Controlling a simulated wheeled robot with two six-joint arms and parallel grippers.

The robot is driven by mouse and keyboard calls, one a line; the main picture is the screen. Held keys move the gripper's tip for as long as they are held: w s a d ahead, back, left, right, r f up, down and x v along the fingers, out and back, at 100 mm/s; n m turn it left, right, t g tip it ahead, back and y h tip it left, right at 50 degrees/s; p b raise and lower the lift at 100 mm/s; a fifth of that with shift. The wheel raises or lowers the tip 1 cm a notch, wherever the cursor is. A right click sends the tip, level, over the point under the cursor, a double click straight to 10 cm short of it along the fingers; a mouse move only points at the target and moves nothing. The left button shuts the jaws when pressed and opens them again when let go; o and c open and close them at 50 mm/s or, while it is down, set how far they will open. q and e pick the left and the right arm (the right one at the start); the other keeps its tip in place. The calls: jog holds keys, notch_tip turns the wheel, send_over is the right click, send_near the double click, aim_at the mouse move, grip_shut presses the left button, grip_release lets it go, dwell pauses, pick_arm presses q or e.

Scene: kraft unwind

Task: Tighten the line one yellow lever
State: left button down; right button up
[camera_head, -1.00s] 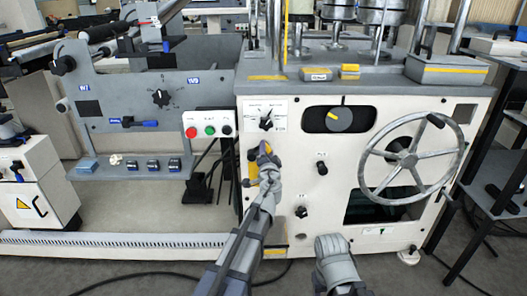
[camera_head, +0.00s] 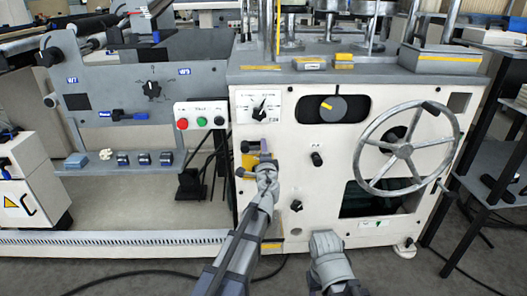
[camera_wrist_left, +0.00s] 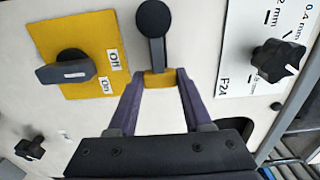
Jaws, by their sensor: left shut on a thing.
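In the left wrist view a black lever with a round ball knob (camera_wrist_left: 153,20) stands upright from a yellow block (camera_wrist_left: 160,80) on the white panel. The purple fingers of my left gripper (camera_wrist_left: 160,84) are on either side of the yellow block and shut on it. My right gripper does not show; only part of my right arm is at the bottom middle.
Red and green buttons (camera_head: 201,121) are left.

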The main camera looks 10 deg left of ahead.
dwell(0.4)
pick_arm(q)
jog(key=shift+c, duration=1.6)
grip_release()
jog(key=v, duration=0.7)
jog(key=shift+s+d, duration=0.2)
jog(key=shift+s, duration=0.2)
